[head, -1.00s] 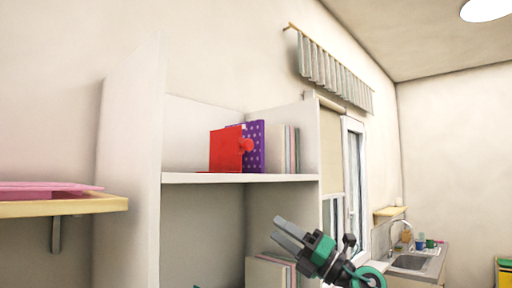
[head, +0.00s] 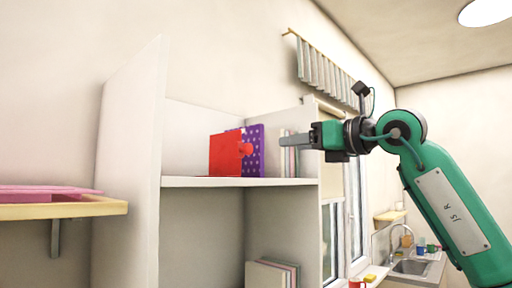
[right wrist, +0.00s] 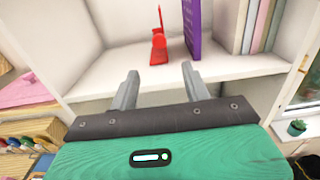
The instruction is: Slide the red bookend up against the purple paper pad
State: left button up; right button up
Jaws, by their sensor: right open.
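The red bookend (head: 224,153), with a round red knob on its front side, stands upright on the upper shelf (head: 240,182). The purple paper pad (head: 257,138), dotted with lighter spots, stands just right of it. In the right wrist view a narrow gap shows between the bookend (right wrist: 159,48) and the pad (right wrist: 193,32). My right gripper (head: 288,142) is raised to shelf height at the right, in front of the shelf. In the right wrist view its open, empty fingers (right wrist: 160,82) point toward the bookend without touching it. My left gripper is out of view.
Several pale books (head: 290,155) stand right of the pad, partly behind my gripper. The shelf is bare left of the bookend. A tall white side panel (head: 135,150) bounds it on the left. More books (head: 272,274) stand on the lower shelf.

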aim_at(250, 149)
jog(key=p+x, duration=0.4)
jog(key=x, duration=0.7)
jog(key=shift+a+p, duration=0.15)
jog(key=shift+p, duration=0.2)
jog(key=shift+w+a, duration=0.4)
jog(key=shift+w, duration=0.1)
jog(key=shift+f, duration=0.1)
grip_shut()
